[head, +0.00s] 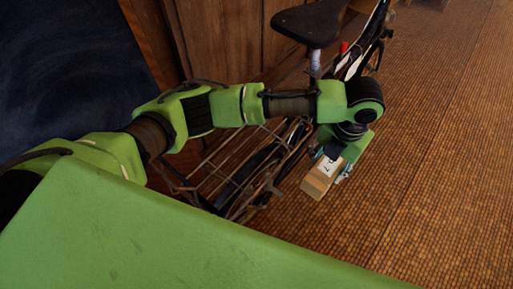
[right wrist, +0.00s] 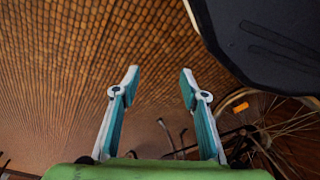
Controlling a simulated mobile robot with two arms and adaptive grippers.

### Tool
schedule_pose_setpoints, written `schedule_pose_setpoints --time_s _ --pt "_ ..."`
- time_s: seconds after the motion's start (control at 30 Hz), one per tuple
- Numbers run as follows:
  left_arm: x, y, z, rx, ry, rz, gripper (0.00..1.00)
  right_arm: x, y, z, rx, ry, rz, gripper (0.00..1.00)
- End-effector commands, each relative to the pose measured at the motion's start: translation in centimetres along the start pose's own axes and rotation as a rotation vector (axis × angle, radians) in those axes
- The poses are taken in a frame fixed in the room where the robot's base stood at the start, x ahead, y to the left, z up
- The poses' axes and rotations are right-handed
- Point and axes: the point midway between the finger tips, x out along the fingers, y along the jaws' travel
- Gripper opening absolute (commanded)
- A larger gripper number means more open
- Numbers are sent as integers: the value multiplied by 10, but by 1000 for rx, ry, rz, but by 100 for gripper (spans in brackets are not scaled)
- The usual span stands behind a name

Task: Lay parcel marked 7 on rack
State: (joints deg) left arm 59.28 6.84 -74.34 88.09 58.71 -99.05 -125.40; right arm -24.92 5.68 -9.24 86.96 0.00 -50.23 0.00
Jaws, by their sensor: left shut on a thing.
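In the head view my left gripper (head: 337,167) is shut on a brown parcel (head: 317,186) with a white label. The label carries a dark mark that looks like a 7. The parcel hangs tilted over the floor, to the right of the bicycle's rack (head: 222,163). The rack is an open frame of thin bars, partly hidden behind my left arm, and the parcel is apart from it. In the right wrist view my right gripper (right wrist: 157,85) is open, with nothing between its teal and white fingers.
The bicycle's black saddle (head: 308,22) stands up behind my arm. A wooden panelled wall (head: 225,40) runs along the back. The tiled floor (head: 440,150) is clear at right. The right wrist view shows a spoked wheel (right wrist: 285,125) and a large dark shape (right wrist: 265,40).

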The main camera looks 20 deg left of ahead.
Motion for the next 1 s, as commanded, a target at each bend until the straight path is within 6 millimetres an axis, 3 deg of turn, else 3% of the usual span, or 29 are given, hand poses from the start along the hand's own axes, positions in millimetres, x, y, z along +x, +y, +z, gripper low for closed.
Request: schedule_pose_setpoints --time_s 0.6,0.7,0.87,1.0 --pt "0 152 1 -3 -3 2 2 -19 1 -17 3 15 2 40" --pt "0 167 1 -1 -3 2 2 -23 1 -20 3 17 2 40" --pt "1 176 1 2 -2 1 2 -25 1 -22 3 17 2 40" --pt "20 176 0 3 0 0 2 -38 3 -31 5 29 4 40"
